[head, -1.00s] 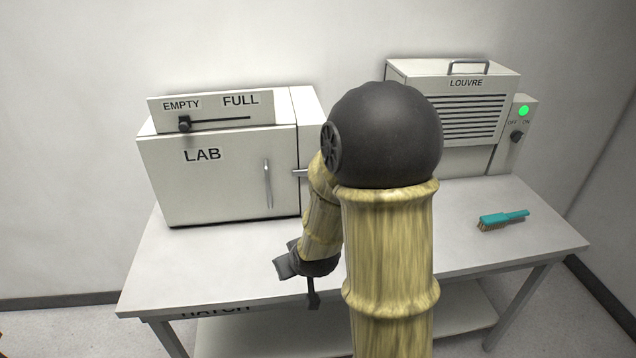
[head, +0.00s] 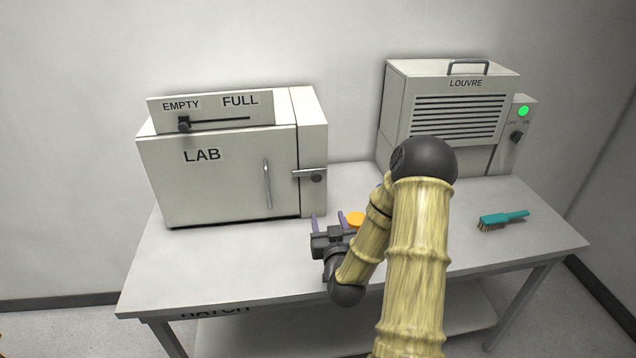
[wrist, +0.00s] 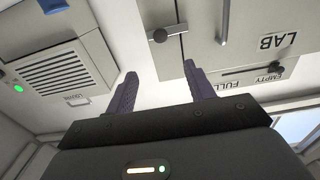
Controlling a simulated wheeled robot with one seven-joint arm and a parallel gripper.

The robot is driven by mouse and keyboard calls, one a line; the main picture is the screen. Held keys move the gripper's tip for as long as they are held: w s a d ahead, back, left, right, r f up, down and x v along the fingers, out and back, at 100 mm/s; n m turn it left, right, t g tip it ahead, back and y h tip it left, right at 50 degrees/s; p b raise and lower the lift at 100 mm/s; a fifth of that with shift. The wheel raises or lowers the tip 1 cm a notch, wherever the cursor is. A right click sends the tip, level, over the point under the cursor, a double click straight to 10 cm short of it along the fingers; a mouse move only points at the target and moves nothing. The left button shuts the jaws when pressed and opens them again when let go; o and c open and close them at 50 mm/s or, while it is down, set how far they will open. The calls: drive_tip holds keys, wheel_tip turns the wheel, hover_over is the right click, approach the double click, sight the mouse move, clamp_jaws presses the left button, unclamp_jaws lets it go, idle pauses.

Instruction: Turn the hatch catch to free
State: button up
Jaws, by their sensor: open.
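The catch, a grey bar with a dark round knob (head: 316,178), is on the right front of the white LAB box (head: 220,190). Its bar lies level and reaches left across the door's seam. The catch also shows in the wrist view (wrist: 160,35), beyond the fingertips. My gripper (head: 328,220) is open and empty, below and in front of the catch and apart from it. In the wrist view its two purple fingers (wrist: 160,72) are spread apart. A HATCH label (head: 215,312) is on the table's front edge, partly cut off from sight.
The door has an upright handle (head: 267,184). A slider panel marked EMPTY and FULL (head: 210,112) tops the box. The LOUVRE unit (head: 455,75) stands at right. A teal brush (head: 503,219) lies on the table (head: 230,262). An orange round thing (head: 355,218) is partly hidden behind my arm.

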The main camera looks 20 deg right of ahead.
sight(317, 179)
drive_tip(key=shift+w, duration=0.1)
drive_tip(key=p+x, duration=0.5)
drive_tip(key=x, duration=1.2)
drive_tip(key=shift+w+f, duration=0.15)
clamp_jaws()
